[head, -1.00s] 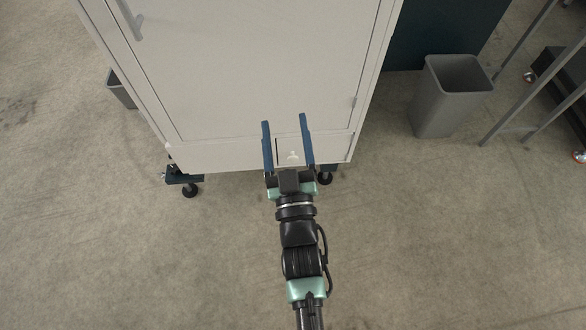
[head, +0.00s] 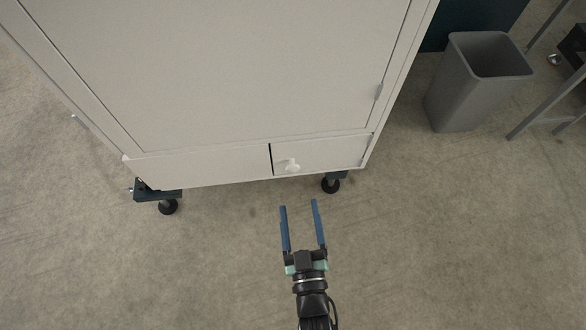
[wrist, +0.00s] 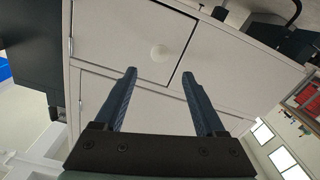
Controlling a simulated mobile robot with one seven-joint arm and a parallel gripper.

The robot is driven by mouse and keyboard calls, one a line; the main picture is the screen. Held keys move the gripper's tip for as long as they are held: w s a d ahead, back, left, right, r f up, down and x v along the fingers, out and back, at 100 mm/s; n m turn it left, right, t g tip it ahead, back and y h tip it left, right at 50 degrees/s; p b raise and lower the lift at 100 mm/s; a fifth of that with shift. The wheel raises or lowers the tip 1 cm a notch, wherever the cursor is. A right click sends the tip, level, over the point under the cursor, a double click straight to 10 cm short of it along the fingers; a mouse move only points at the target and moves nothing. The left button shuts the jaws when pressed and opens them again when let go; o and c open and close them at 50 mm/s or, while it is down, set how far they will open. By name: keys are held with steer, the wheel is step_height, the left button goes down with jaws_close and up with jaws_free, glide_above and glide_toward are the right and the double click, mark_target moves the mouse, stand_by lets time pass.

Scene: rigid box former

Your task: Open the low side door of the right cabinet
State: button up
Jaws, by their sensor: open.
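The low side door (head: 330,152) is a small pale grey panel at the bottom right of the cabinet (head: 220,70). It looks shut, with a dark gap along its left edge. Its white round knob (head: 289,166) sits near that edge. My gripper (head: 299,203) is open and empty, with two blue fingers pointing at the cabinet, just short of the knob in the head view. In the wrist view the door (wrist: 112,32) and its knob (wrist: 160,53) show ahead of the fingers (wrist: 160,73). The knob lies between their lines, apart from both fingertips.
The cabinet stands on dark castors (head: 168,206). A grey waste bin (head: 455,95) stands to its right, near a metal table leg (head: 545,105). The floor (head: 430,240) in front of the cabinet is clear.

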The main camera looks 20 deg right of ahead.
mark_target(293, 172)
steer(key=b+x, duration=0.4)
steer(key=x, duration=0.6)
steer(key=shift+f, duration=0.1)
jaws_close()
stand_by(1.1)
